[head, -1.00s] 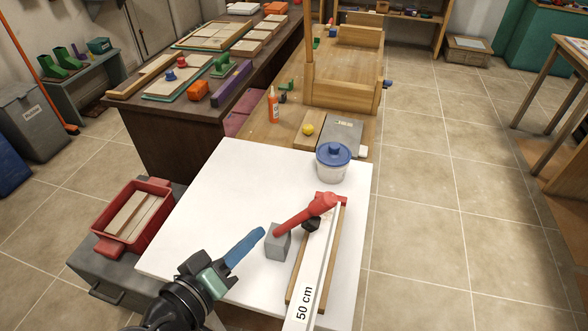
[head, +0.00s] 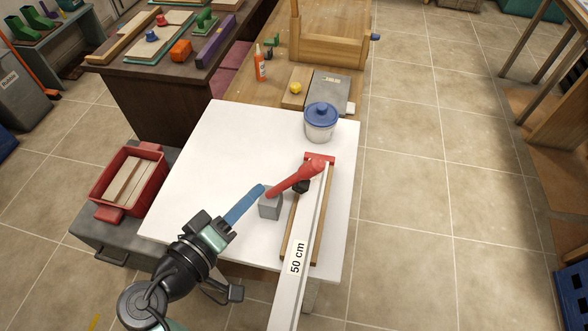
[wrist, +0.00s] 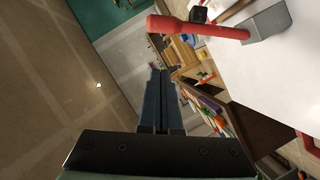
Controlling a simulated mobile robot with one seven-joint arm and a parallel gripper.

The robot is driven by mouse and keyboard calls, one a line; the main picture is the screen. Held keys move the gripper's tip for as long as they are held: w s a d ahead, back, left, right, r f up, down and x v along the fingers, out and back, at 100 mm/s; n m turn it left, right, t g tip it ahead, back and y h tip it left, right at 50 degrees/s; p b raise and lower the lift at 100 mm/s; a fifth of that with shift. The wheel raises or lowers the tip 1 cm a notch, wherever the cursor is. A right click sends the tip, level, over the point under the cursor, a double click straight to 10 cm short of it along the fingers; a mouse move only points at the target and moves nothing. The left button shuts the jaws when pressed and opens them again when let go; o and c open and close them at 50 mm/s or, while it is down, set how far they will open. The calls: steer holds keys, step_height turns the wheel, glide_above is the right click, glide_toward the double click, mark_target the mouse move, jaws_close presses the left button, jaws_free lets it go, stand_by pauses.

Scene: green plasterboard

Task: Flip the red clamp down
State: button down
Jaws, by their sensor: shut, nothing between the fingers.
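The red clamp (head: 297,178) is at the right part of the white table. Its red handle slants from a red base at the upper right down to the lower left, its end above or at a grey block (head: 270,206). In the wrist view the red handle (wrist: 197,28) lies at the upper right, beside the grey block (wrist: 267,20). My gripper (head: 262,187) has blue fingers, shut and empty, with tips close to the handle's lower end in the head view. Whether they touch it I cannot tell; the wrist view shows a gap between them.
A long white bar marked "50 cm" (head: 297,257) lies along a wooden strip and overhangs the near table edge. A blue-lidded tub (head: 320,122) stands behind the clamp. A red bin (head: 128,182) is at the left. The white table's left part (head: 215,155) is clear.

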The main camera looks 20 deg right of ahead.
mark_target(295, 174)
steer(key=s+d+f+p+x, duration=0.1)
steer(key=s+p+x, duration=0.1)
steer(key=x, duration=0.9)
steer(key=shift+f+p, duration=0.15)
steer(key=shift+p, duration=0.55)
steer(key=shift+d, duration=0.15)
